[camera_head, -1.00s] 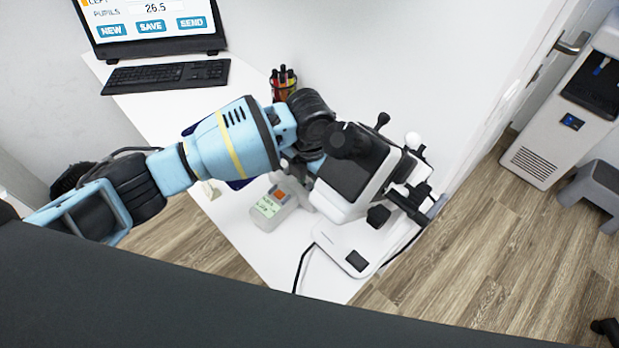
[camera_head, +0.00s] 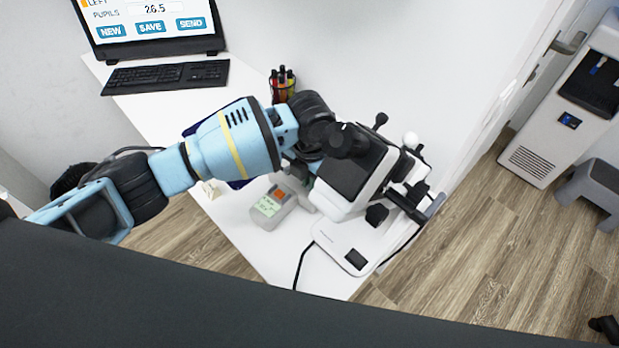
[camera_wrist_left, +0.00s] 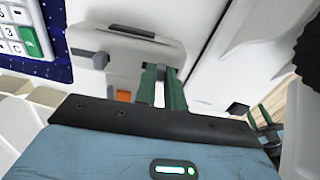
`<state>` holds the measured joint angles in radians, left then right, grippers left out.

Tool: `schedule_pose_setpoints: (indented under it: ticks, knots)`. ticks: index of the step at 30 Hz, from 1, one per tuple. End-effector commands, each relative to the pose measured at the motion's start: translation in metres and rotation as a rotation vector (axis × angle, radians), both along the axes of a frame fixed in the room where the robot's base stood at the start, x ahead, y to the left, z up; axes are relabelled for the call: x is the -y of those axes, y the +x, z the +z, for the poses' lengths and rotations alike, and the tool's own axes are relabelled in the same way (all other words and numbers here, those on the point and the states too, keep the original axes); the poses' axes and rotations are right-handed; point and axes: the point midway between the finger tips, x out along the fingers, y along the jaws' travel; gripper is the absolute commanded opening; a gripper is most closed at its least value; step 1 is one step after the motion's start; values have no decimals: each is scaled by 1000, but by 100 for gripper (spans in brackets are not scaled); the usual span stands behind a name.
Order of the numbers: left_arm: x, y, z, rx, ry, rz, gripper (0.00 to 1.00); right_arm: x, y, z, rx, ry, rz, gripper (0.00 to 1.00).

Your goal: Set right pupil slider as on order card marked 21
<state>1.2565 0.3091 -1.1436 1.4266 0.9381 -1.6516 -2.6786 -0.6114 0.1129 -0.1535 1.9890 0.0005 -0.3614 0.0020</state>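The pupil meter (camera_head: 270,208), a pale grey device with a green display and an orange button, lies on the white desk. It also shows in the left wrist view (camera_wrist_left: 110,70), with a dark grey slider tab (camera_wrist_left: 90,60) at its left. My left gripper (camera_wrist_left: 162,82) has two green fingers at the meter's right part, with a narrow gap between them. The right slider tab is not clearly visible there, so I cannot tell whether they hold it. The display is too small to read. I make out no card marked 21.
A white and black optical instrument (camera_head: 350,190) stands close to the right of my left gripper. Behind are a pen holder (camera_head: 283,88), keyboard (camera_head: 165,76) and monitor (camera_head: 150,25). A keypad (camera_wrist_left: 22,32) lies on a dark blue mat (camera_wrist_left: 54,20).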

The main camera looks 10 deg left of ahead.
Motion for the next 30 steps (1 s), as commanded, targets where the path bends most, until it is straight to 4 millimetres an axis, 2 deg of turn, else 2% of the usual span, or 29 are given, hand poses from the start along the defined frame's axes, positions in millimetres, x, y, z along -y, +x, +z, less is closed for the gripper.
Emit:
schedule_pose_setpoints:
  ticks: [1,5,17,22,30]
  knots:
    - [0,0,0,0,0,1,17,0,0,0,1,0,0,36]
    - [0,0,0,0,1,1,33,0,2,0,3,1,0,36]
    - [-1,0,0,0,1,1,33,0,7,3,15,2,-2,36]
    - [-5,2,-3,-2,1,2,33,-1,1,-5,0,1,-2,36]
    - [-4,3,43,6,0,1,33,0,5,1,10,1,-1,36]
